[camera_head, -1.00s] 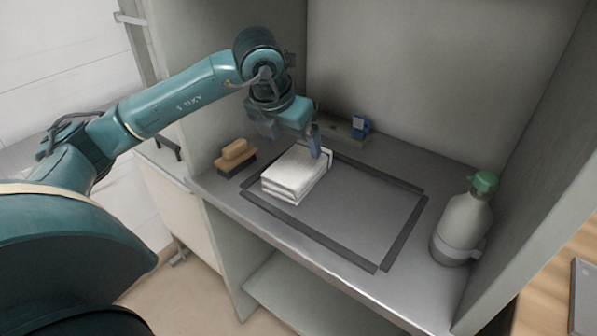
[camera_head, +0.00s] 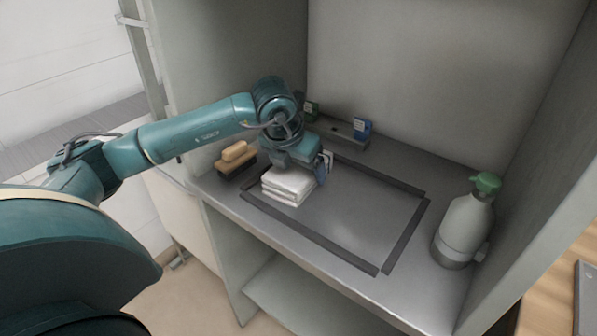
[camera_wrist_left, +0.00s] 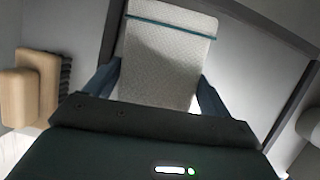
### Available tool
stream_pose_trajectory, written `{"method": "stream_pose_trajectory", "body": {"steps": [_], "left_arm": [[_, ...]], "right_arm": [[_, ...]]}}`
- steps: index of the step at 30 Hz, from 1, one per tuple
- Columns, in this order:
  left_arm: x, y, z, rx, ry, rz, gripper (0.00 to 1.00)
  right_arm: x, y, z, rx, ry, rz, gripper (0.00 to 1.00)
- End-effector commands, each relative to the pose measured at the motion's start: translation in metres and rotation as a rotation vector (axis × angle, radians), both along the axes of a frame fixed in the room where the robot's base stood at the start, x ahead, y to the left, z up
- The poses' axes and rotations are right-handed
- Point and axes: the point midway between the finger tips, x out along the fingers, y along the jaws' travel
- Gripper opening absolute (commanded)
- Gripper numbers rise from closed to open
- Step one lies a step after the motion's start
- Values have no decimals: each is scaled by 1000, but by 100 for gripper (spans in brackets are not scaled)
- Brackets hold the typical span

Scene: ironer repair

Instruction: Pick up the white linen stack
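The white linen stack (camera_head: 286,188) lies folded on the grey shelf, at the left end of a dark rectangular outline. My left gripper (camera_head: 299,172) is low over the far part of the stack, pointing down. One blue finger shows at the stack's right side; the other is hidden in the head view. In the left wrist view, the linen stack (camera_wrist_left: 160,60), with a teal stripe near its far end, lies between the two wide-apart fingers of my left gripper (camera_wrist_left: 157,85). Contact with its sides cannot be told clearly. My right gripper is not in view.
A brush with a tan block (camera_head: 236,157) sits left of the stack. A grey bottle with a green top (camera_head: 466,222) stands at the right. The outlined area's right part is clear.

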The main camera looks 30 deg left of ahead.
Motion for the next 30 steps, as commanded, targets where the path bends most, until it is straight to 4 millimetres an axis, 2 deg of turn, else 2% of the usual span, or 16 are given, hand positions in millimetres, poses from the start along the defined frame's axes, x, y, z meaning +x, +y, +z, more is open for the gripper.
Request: {"method": "stream_pose_trajectory", "body": {"steps": [2,11,19,23,30], "left_arm": [[0,0,0,0,0,0,76],[0,0,1,0,0,0,51],[0,0,4,0,-3,0,51],[1,0,22,-1,-7,1,51],[1,0,71,-1,-6,1,51]], "right_arm": [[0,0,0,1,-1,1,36],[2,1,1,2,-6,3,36],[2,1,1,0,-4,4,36],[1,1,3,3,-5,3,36],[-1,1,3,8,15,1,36]]}}
